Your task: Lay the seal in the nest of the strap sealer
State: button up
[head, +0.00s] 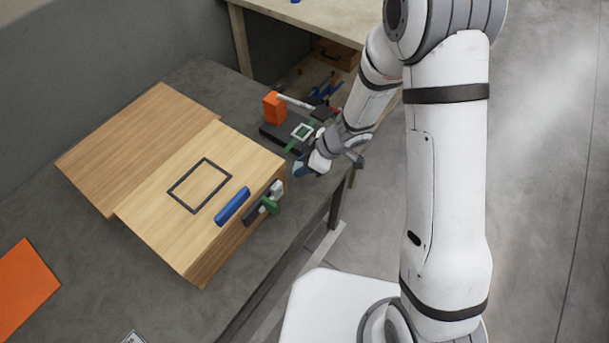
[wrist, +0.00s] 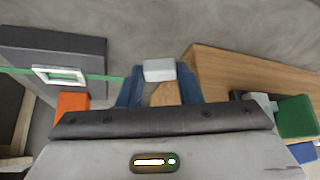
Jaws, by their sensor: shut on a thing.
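My gripper (wrist: 160,78) is shut on a small pale grey block, the seal (wrist: 159,70), held between its blue fingertips. In the head view my gripper (head: 301,169) is just in front of the strap sealer, near the bench edge; the seal cannot be made out there. The strap sealer (head: 274,137) has a dark base, an orange block (head: 274,108) and a pale lever. A green strap (head: 291,146) runs across it, with a white square frame (head: 303,131) on top, seemingly the nest. In the wrist view the sealer (wrist: 88,48) is at left, apart from the seal.
A wooden case (head: 225,163) with a blue handle (head: 232,206) and a grey-and-green latch (head: 268,204) stands left of my gripper. An orange sheet (head: 22,287) lies at the lower left. A pale table (head: 318,28) stands behind. Grey bench top lies clear in front of the case.

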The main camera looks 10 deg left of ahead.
aim_at(304, 179)
jog(key=shift+f+b, duration=0.75)
jog(key=shift+f, duration=1.1)
jog(key=shift+f, duration=0.2)
jog(key=o, duration=1)
jog(key=shift+c, duration=0.2)
jog(key=p+v, duration=0.4)
jog(key=v, duration=0.8)
jog(key=shift+r+p, duration=0.2)
jog(key=shift+p, duration=0.2)
